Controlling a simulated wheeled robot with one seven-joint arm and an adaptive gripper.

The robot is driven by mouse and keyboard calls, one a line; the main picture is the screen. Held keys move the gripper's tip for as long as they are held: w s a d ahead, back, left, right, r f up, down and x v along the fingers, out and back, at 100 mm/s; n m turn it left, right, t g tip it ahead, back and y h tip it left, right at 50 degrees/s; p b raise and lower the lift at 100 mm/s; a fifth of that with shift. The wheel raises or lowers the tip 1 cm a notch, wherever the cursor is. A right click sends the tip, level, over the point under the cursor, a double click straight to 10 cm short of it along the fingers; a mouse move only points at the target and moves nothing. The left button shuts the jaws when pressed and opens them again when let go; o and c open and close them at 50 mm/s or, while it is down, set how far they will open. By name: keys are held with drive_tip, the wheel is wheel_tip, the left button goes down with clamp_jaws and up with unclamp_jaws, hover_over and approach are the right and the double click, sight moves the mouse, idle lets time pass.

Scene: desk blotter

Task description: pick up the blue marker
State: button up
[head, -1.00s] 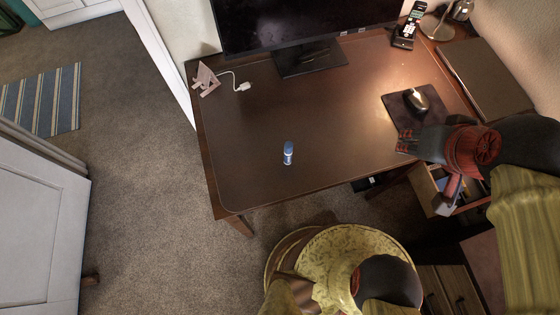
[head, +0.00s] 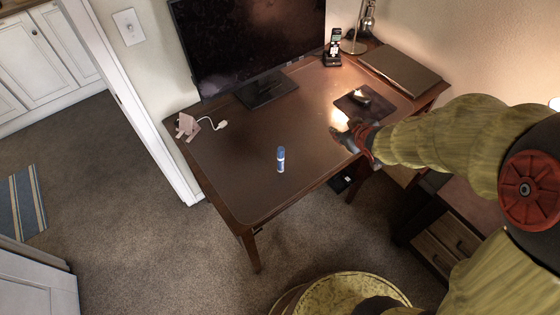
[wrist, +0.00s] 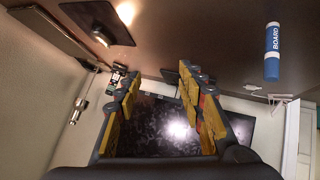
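My gripper (head: 342,136) is over the front right part of the desk, near the mouse pad and apart from the marker. In the wrist view its two fingers (wrist: 158,85) are spread with nothing between them. The fingertips are small and partly hidden in the head view.
A monitor (head: 250,50) stands at the back of the desk. A mouse pad (head: 372,108) with a mouse lies at the right, near a phone (head: 333,48) and a closed laptop (head: 400,70). A pink stand (head: 187,126) with a cable is at the left. The blotter around the marker is clear.

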drive_tip(key=a+f+n+y+p, duration=0.1)
drive_tip(key=a+f+n+y, duration=0.2)
drive_tip(key=a+f+y, duration=0.5)
drive_tip(key=y, duration=0.1)
approach(283, 163)
drive_tip(key=w, duration=0.1)
drive_tip(key=w+f, duration=0.1)
drive_tip(key=w+a, duration=0.1)
drive_tip(key=shift+w+a+f+n+g+p, duration=0.1)
drive_tip(key=shift+w+f+n+g+p, duration=0.1)
drive_tip(key=shift+f+n+g+p, duration=0.15)
drive_tip(key=shift+s+a, duration=0.1)
drive_tip(key=shift+a, duration=0.15)
drive_tip(key=shift+y, duration=0.3)
drive_tip(key=b+x, duration=0.2)
drive_tip(key=x, duration=0.4)
drive_tip(key=shift+a+f, duration=0.15)
drive_tip(key=shift+a, duration=0.3)
drive_tip(key=shift+w+a+f+b, duration=0.1)
drive_tip(key=shift+w+a+b, duration=0.15)
drive_tip(key=shift+w+b, duration=0.05)
drive_tip(key=shift+c, duration=0.3)
clamp_jaws()
